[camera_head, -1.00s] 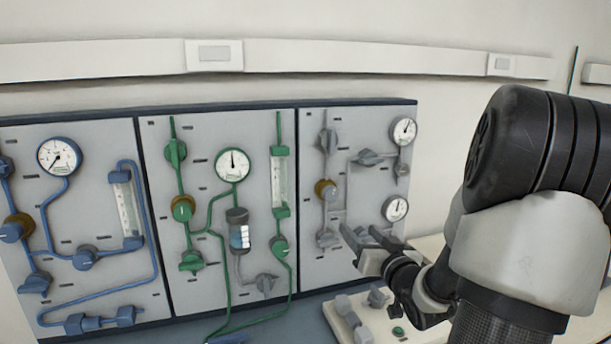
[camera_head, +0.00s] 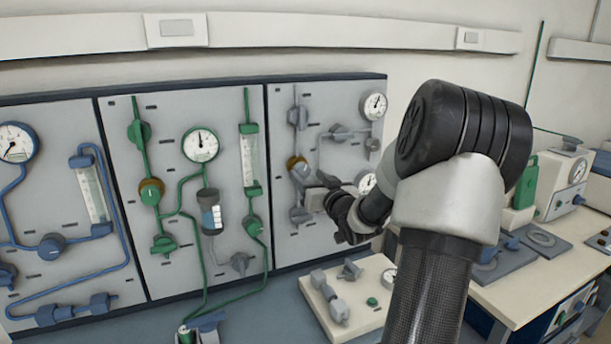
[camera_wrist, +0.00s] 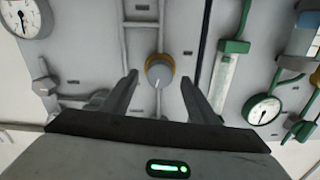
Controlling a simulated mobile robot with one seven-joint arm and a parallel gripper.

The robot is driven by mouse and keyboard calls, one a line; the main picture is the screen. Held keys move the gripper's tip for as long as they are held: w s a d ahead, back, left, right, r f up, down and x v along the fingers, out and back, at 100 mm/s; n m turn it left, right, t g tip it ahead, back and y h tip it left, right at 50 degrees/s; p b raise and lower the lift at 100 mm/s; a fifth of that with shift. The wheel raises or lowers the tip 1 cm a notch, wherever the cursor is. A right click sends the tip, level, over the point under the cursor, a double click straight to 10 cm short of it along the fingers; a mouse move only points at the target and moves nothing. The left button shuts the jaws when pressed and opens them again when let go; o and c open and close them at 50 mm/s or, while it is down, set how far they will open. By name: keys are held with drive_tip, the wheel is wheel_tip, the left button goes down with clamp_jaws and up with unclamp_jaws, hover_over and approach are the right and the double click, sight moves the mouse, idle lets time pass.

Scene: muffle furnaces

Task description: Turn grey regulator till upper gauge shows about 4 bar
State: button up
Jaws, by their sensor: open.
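The grey regulator is a round grey knob with a gold collar on the right-hand grey panel (camera_head: 296,163). It also shows in the wrist view (camera_wrist: 158,72), with a white mark on its face. My gripper (camera_head: 316,184) is in front of that panel, close to the regulator. In the wrist view my gripper (camera_wrist: 160,85) is open, one finger on each side of the knob with gaps to both. The upper gauge (camera_head: 374,106) is white and round, with its needle pointing up and right; its numbers are too small to read. The lower gauge (camera_head: 364,181) is partly hidden by my arm.
Grey valves and pipes surround the regulator. The green-piped panel (camera_head: 170,110) and blue-piped panel stand to the left. A pale block with fittings (camera_head: 365,312) lies on the bench below. A bench with equipment (camera_head: 540,250) is at the right.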

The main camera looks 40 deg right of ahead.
sight(302, 171)
drive_tip(key=shift+x, duration=1.4)
drive_tip(key=c, duration=1)
drive_tip(key=shift+r+m+p, duration=0.2)
drive_tip(key=shift+m+p, duration=0.7)
drive_tip(key=shift+m, duration=0.2)
drive_tip(key=shift+c, duration=0.2)
drive_tip(key=shift+f+m, duration=0.2)
drive_tip(key=shift+m, duration=0.7)
drive_tip(key=o, duration=1)
drive_tip(key=shift+o, duration=0.2)
drive_tip(key=shift+s, duration=0.1)
